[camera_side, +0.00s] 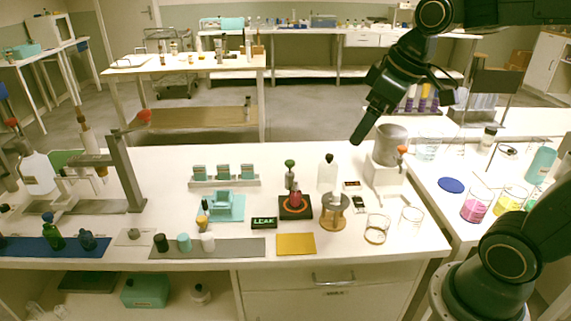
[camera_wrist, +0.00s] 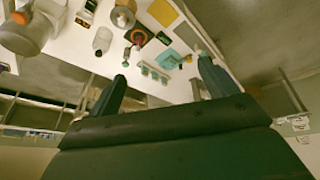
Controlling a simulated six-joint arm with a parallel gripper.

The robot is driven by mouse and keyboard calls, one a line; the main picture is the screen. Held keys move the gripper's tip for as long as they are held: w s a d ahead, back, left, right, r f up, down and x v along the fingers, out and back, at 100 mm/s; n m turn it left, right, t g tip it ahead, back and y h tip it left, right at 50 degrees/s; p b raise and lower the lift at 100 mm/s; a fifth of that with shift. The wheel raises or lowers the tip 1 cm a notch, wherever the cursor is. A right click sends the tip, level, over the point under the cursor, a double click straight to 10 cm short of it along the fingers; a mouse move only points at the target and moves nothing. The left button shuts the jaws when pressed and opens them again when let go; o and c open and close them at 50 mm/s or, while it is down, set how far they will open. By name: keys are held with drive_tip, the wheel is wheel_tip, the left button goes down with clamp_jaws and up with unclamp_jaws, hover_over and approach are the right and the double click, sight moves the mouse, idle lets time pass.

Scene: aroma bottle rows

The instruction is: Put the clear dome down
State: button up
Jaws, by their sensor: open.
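My gripper (camera_side: 368,122) is high above the back of the white table in the side view, tilted down to the left. In the wrist view its fingers (camera_wrist: 162,72) are spread apart with nothing between them. I cannot pick out a clear dome for certain. Two clear glass vessels stand near the table's front right: one on the left (camera_side: 376,229) and one on the right (camera_side: 411,217). Both are well below my gripper and apart from it.
A grey bowl on a wooden stand (camera_side: 334,211), a yellow mat (camera_side: 296,244), a white bottle (camera_side: 327,172) and a grey cup on a white block (camera_side: 389,146) are nearby. A teal tray (camera_side: 232,211) and a bottle rack (camera_side: 222,181) stand left. The back of the table has free room.

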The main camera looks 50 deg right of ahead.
drive_tip(key=s+a+f+m+t, duration=0.1)
drive_tip(key=s+a+f+m, duration=0.1)
drive_tip(key=s, duration=0.9)
drive_tip(key=shift+a+f+m, duration=0.2)
drive_tip(key=shift+a+m, duration=0.05)
drive_tip(key=shift+m, duration=0.05)
